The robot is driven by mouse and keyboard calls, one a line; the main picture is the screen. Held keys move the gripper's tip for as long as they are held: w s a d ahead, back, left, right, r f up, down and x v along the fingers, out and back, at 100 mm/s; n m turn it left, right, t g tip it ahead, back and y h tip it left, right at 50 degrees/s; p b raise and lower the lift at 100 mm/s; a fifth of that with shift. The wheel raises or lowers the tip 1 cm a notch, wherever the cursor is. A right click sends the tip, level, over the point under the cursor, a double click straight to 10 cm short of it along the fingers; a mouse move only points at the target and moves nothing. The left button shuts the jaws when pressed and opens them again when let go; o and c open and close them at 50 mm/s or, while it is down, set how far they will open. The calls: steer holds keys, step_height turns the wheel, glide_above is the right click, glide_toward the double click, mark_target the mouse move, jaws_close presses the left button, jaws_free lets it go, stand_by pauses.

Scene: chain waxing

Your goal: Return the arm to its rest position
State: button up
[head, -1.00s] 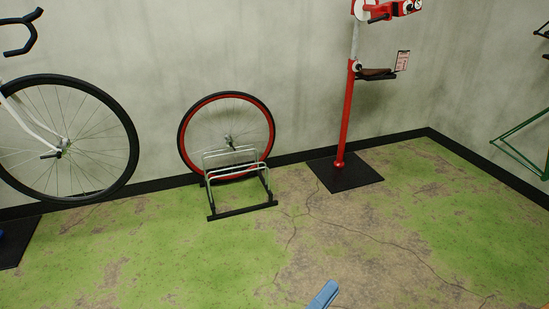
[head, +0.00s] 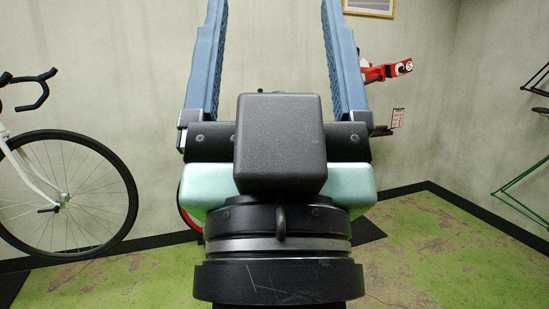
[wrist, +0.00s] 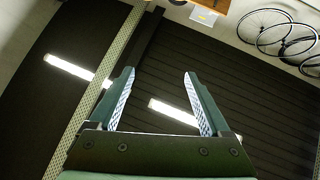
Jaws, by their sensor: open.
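My gripper (head: 275,45) stands upright in the middle of the head view, very close to the camera. Its two blue fingers point up and are spread wide apart, with nothing between them. The fingertips run up to the top edge of that view. In the wrist view my gripper (wrist: 159,74) is also open and empty, set against the dark ceiling (wrist: 235,110) with bright light strips. My wrist hides the middle of the room in the head view.
A white bicycle (head: 18,160) stands at left by the wall. A red repair stand (head: 385,72) is partly hidden behind my gripper. A green bicycle frame (head: 522,178) is at right. Green worn floor (head: 430,240) is open at lower right. Wheels (wrist: 268,25) show in the wrist view.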

step_height(320, 180, up, 24)
steer(key=s+p, duration=0.1)
steer(key=p, duration=2.1)
steer(key=shift+f+p, duration=0.15)
steer(key=shift+p, duration=0.15)
steer(key=shift+c, duration=0.3)
